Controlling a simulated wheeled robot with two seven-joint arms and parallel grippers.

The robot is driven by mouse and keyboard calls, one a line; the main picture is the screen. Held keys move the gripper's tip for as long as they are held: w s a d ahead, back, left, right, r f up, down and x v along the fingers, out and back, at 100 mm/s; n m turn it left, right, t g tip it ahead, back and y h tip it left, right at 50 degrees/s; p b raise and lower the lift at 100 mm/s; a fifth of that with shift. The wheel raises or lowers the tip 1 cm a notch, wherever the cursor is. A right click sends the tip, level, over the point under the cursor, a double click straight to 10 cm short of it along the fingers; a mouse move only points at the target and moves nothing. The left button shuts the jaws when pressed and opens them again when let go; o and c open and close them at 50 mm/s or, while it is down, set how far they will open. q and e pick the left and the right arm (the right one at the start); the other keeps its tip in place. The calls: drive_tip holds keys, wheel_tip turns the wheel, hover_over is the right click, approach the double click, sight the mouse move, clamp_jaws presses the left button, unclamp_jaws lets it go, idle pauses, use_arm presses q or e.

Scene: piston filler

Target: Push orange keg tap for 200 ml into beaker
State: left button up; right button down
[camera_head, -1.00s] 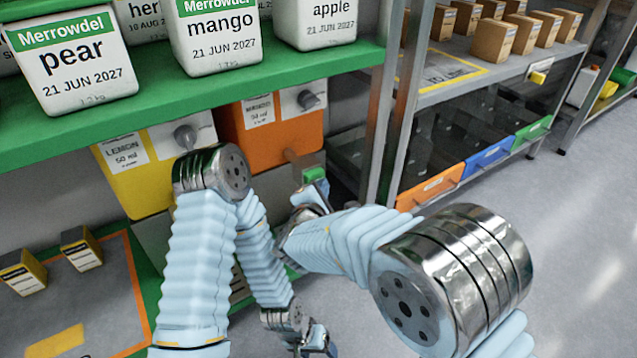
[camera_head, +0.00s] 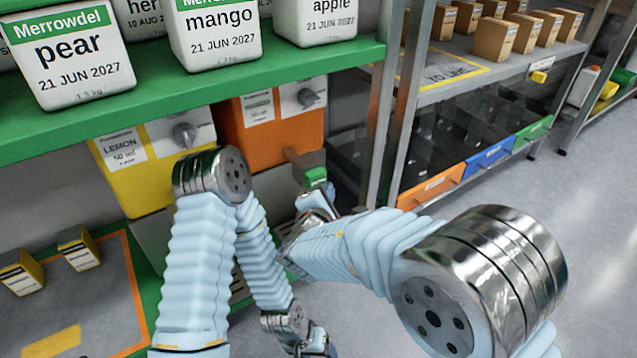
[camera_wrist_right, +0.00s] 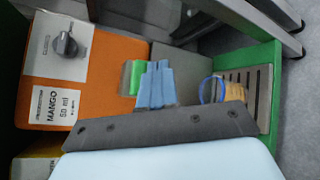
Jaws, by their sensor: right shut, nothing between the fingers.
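The orange keg (camera_head: 270,125), labelled MANGO 50 ml, stands under the green shelf; it also fills the left of the right wrist view (camera_wrist_right: 112,60). Its green tap (camera_head: 314,176) sticks out at its lower right and shows in the wrist view (camera_wrist_right: 131,77). My right gripper (camera_head: 317,194) is shut and empty, its blue fingers (camera_wrist_right: 157,70) right beside the green tap; I cannot tell if they touch.
A yellow LEMON keg (camera_head: 140,185) stands left of the orange one. White tubs (camera_head: 215,35) stand on the green shelf (camera_head: 200,105) above. A metal rack post (camera_head: 385,130) rises to the right, with coloured bins behind. The floor at right is free.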

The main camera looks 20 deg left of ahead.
drive_tip(key=shift+s+d, duration=0.8)
drive_tip(key=shift+d, duration=0.2)
drive_tip(key=shift+s+d, duration=0.75)
drive_tip(key=shift+d, duration=0.25)
use_arm(q)
clamp_jaws()
idle(0.5)
idle(1.3)
